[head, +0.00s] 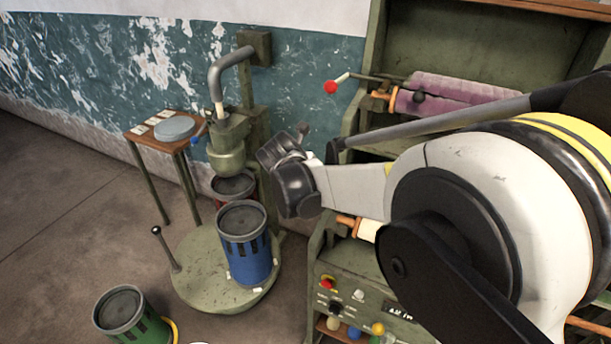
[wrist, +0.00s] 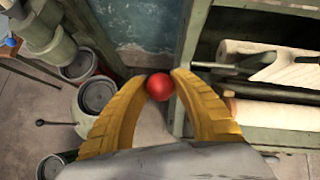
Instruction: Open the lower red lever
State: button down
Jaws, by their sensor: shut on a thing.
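My gripper (wrist: 160,84) shows in the wrist view with its two curved yellow fingers closed on a red ball knob (wrist: 160,87), which sits between the fingertips. This appears to be the knob of the lower red lever; its rod is hidden. In the head view my own arm covers that spot, and the fingers do not show. The upper lever's red knob (head: 331,87) stands free in the head view, on a pale stem left of the purple roll.
The green rack (wrist: 187,60) holds pale rolls (wrist: 270,113) right of my gripper. A control panel (head: 365,299) is on its lower front. A round stand with a blue canister (head: 245,243) is to the left, with a green canister (head: 124,312) and a small table (head: 151,138) nearby.

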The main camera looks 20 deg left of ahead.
jog(key=shift+w+r, duration=0.3)
jog(key=c, duration=1)
grip_release()
jog(key=shift+s+r, duration=0.1)
jog(key=shift+s, duration=0.15)
jog(key=v, duration=1.1)
jog(key=shift+s+r, duration=0.15)
jog(key=shift+d, duration=0.1)
